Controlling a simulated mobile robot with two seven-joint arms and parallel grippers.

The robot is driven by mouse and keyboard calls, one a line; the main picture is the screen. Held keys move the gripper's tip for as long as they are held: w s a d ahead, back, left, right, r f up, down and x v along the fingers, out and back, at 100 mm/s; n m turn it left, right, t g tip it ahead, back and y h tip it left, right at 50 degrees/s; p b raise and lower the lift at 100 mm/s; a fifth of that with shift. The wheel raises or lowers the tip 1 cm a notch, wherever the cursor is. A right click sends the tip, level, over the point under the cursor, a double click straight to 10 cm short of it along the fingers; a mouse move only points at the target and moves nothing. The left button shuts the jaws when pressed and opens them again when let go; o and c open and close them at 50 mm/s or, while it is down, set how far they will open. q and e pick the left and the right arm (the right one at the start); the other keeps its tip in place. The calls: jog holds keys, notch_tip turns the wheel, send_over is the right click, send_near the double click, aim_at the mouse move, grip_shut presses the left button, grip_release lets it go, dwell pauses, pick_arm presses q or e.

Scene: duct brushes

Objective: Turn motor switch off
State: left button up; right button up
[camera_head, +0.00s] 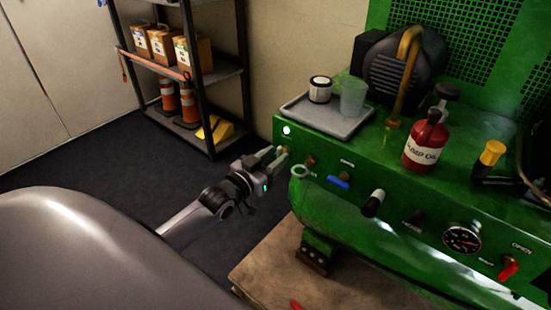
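A green machine (345,215) with a row of controls along its front edge stands at the right. A small lit white light (287,130) is at the left end of its panel. Just below the light is my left gripper (277,153), its two fingers a little apart and pointing at the panel. The fingertips are at or very near the panel's left end; I cannot tell if they touch it. A small brownish knob (311,160) sits just right of the fingers. The motor switch cannot be clearly made out and may be hidden by the fingers. My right gripper is not in view.
A blue-handled valve (338,182), a black lever (373,203), a gauge (461,238) and a red switch (508,268) line the front. A grey tray (322,120) and a red oil bottle (425,145) stand on top. A shelf (218,72) stands behind; dark floor is clear.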

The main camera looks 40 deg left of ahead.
pick_arm(q)
jog(key=shift+w, duration=0.35)
grip_shut()
